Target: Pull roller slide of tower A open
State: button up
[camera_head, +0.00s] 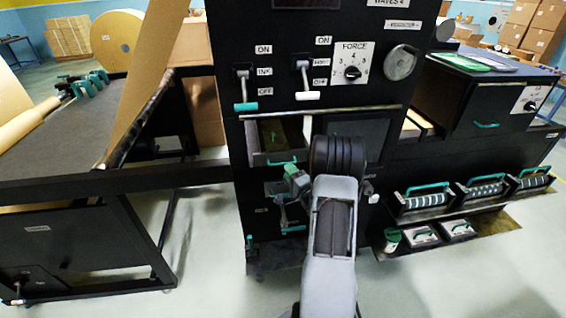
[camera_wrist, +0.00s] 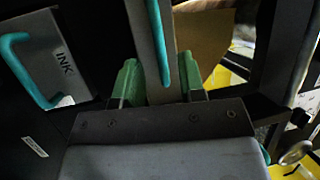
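Tower A appears to be the black tower (camera_head: 225,60) with switches and a FORCE dial in the head view. A slide front with a teal handle (camera_head: 282,162) sits below its dark opening; I take it for the roller slide. In the wrist view, the teal handle (camera_wrist: 158,40) runs along a grey front (camera_wrist: 142,30). My gripper (camera_head: 292,174) is at this handle, with its green fingers (camera_wrist: 160,82) apart on either side of the grey front. Whether they touch it is unclear. My arm hides part of the tower.
A grey INK drawer (camera_wrist: 62,75) with its own teal handle is close beside my gripper. A sloped dark table (camera_head: 70,130) stands left. Racked rollers (camera_head: 485,190) and a black cabinet (camera_head: 480,95) stand right. Floor in front (camera_head: 210,260) is clear.

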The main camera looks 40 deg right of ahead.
aim_at(283, 164)
jog(key=shift+w+d+r+p, duration=0.1)
jog(key=shift+w+r+p, duration=0.15)
jog(key=shift+w, duration=0.95)
jog(key=shift+w+r+p, duration=0.15)
jog(key=shift+w+r, duration=0.05)
jog(key=shift+w, duration=0.95)
grip_shut()
